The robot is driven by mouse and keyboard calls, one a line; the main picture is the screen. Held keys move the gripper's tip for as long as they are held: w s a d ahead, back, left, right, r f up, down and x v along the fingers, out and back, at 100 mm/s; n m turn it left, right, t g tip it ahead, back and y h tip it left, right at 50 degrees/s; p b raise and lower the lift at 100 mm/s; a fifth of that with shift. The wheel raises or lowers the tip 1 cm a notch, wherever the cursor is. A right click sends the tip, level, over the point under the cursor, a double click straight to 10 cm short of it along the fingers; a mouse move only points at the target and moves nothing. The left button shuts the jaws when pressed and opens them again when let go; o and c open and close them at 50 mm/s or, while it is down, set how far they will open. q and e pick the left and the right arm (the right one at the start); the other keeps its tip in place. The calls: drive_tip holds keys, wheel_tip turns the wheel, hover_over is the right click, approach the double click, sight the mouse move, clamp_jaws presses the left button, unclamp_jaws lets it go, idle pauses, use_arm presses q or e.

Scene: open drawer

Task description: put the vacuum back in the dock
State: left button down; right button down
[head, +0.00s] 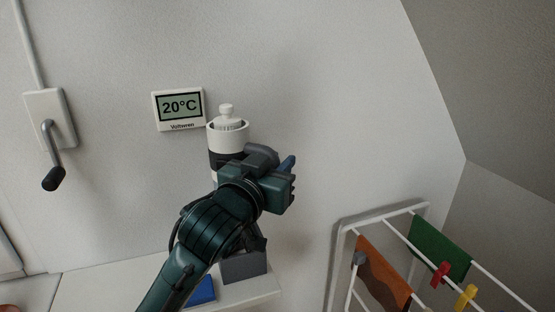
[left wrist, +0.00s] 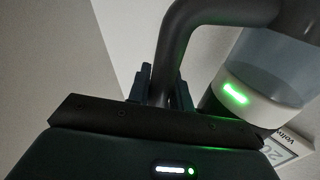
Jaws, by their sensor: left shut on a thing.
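The vacuum (head: 228,136) is an upright handheld unit with a white top and a darker band below it. It stands in front of the wall, and my left arm hides much of its lower part. My left gripper (head: 286,180) is shut on the vacuum's dark curved handle, which shows between the fingers in the left wrist view (left wrist: 172,60). That view also shows the vacuum's clear bin and a lit green light. A grey block (head: 243,266), which looks like the dock, sits on the shelf below. I cannot tell whether the vacuum touches it.
The white shelf (head: 262,289) also holds a blue item (head: 203,291). A thermometer display (head: 179,108) is on the wall just left of the vacuum. A crank handle (head: 50,150) is at far left. A drying rack (head: 342,252) with cloths stands at right.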

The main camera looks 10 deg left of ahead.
use_arm(q)
wheel_tip(320, 180, down, 7)
drive_tip(key=b, duration=0.4)
use_arm(e)
drive_tip(key=shift+w+a+f+t+y, duration=0.15)
drive_tip(key=shift+w+a+y, duration=0.1)
drive_tip(key=shift+a, duration=0.2)
drive_tip(key=shift+w+a+f+t+y, duration=0.15)
drive_tip(key=shift+a+y, duration=0.1)
drive_tip(key=shift+a, duration=0.15)
use_arm(q)
drive_tip(key=shift+r, duration=0.1)
use_arm(e)
drive_tip(key=shift+s+f, duration=0.1)
use_arm(q)
drive_tip(key=shift+p, duration=0.5)
use_arm(e)
drive_tip(key=shift+r, duration=0.55)
idle(0.4)
use_arm(q)
drive_tip(key=shift+f, duration=0.5)
use_arm(e)
drive_tip(key=shift+f, duration=0.1)
idle(0.5)
idle(0.3)
